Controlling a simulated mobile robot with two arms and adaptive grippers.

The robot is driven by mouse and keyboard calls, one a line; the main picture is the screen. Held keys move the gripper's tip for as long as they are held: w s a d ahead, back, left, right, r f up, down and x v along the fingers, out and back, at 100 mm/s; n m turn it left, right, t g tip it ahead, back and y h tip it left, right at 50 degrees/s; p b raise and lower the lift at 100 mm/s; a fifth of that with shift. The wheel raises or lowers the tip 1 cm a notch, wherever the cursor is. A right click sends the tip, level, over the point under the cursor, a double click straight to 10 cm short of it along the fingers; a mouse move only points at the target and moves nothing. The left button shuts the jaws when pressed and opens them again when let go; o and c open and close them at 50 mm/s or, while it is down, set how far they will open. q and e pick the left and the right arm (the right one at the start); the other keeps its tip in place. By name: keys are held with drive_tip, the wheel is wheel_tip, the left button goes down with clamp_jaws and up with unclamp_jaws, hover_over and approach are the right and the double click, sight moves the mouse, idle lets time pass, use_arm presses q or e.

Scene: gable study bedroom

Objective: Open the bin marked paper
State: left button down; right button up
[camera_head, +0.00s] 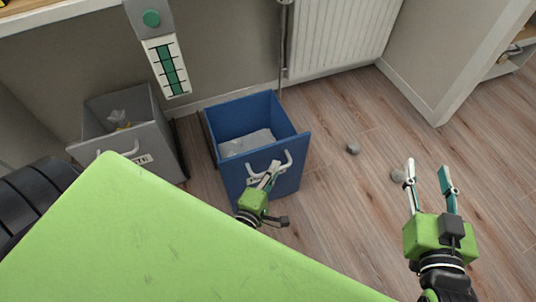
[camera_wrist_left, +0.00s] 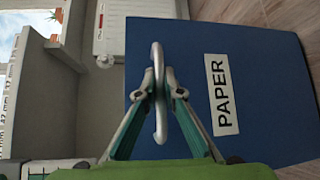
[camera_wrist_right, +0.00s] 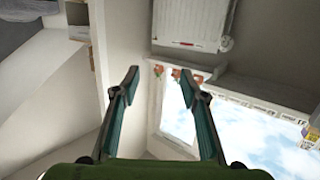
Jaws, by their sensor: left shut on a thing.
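The blue bin (camera_head: 290,180) stands below the wall with its top open, and white paper (camera_head: 248,143) lies inside it. In the left wrist view its blue front (camera_wrist_left: 270,100) carries a white label (camera_wrist_left: 221,94) reading PAPER. A pale curved handle (camera_wrist_left: 158,60) sticks out of that front. My left gripper (camera_head: 272,170) is shut on the handle, and its fingers meet around the bar in the left wrist view (camera_wrist_left: 160,84). My right gripper (camera_head: 427,172) is open and empty above the floor to the right, and it also shows open in the right wrist view (camera_wrist_right: 162,78).
A grey bin (camera_head: 165,160) with a handle, a label and some contents stands left of the blue bin. A white radiator (camera_head: 340,40) is on the wall behind. Small grey lumps (camera_head: 352,149) lie on the wooden floor (camera_head: 340,200), which is mostly clear at right.

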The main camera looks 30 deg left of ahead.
use_arm(q)
drive_tip(key=shift+s+d+p, duration=0.3)
drive_tip(key=shift+s+d, duration=1.4)
drive_tip(key=shift+d, duration=0.2)
use_arm(e)
drive_tip(key=shift+s+d+f+g+h, duration=0.15)
drive_tip(key=shift+s+f+g, duration=0.2)
drive_tip(key=shift+f, duration=0.4)
drive_tip(key=shift+s+d+f+g+h, duration=0.1)
drive_tip(key=shift+s+d+f+g, duration=0.15)
drive_tip(key=shift+f+g, duration=0.35)
drive_tip(key=shift+s+d+f+g+h, duration=0.15)
drive_tip(key=shift+s+f+g, duration=0.15)
drive_tip(key=shift+f, duration=0.6)
use_arm(q)
drive_tip(key=c, duration=2.2)
unclamp_jaws()
drive_tip(key=shift+o, duration=0.2)
drive_tip(key=s+r, duration=0.1)
drive_tip(key=s, duration=1)
drive_tip(key=shift+s+d+r, duration=0.3)
drive_tip(key=shift+s+d, duration=0.1)
